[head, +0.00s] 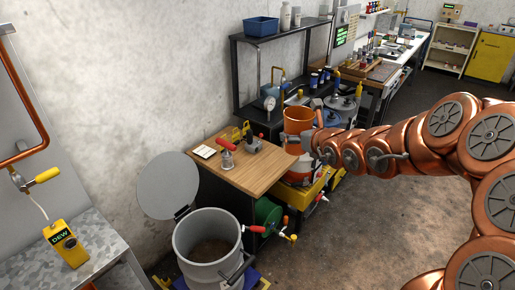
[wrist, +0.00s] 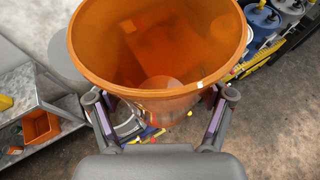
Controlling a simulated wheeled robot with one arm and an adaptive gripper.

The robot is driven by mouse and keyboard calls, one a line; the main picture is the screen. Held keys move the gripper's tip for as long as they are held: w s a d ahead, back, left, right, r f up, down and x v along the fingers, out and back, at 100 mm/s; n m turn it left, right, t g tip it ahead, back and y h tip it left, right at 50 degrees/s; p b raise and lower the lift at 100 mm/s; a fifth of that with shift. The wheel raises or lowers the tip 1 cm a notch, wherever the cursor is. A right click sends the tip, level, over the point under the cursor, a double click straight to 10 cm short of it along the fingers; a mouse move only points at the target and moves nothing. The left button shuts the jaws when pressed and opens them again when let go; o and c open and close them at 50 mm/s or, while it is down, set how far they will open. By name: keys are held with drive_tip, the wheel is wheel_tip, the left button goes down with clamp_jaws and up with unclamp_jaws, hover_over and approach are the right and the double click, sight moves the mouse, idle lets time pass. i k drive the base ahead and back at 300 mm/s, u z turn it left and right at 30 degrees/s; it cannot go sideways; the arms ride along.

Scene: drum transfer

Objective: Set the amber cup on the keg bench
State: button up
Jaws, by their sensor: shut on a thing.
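The amber cup (head: 298,119) is a translucent orange, open-topped vessel, held upright in the air. In the head view it appears just beyond the right back edge of a wooden-topped bench (head: 262,176), with a green keg (head: 267,213) under it; this looks like the keg bench. My gripper (head: 308,142) is shut on the cup's near side. In the wrist view the cup (wrist: 160,60) fills the upper middle, and my gripper's fingers (wrist: 160,112) clasp its two sides. The cup looks empty. The bench is mostly hidden behind the cup there.
The bench top carries a white card (head: 204,152), a red-handled clamp (head: 226,158) and a small grey device (head: 254,144). Its front right part is bare. An open grey drum (head: 208,247) with a raised lid (head: 168,186) stands in front. A dark shelf rack (head: 270,34) stands behind.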

sight(262, 170)
drive_tip(key=u, duration=0.25)
drive_tip(key=i, duration=0.9)
drive_tip(key=u, duration=0.65)
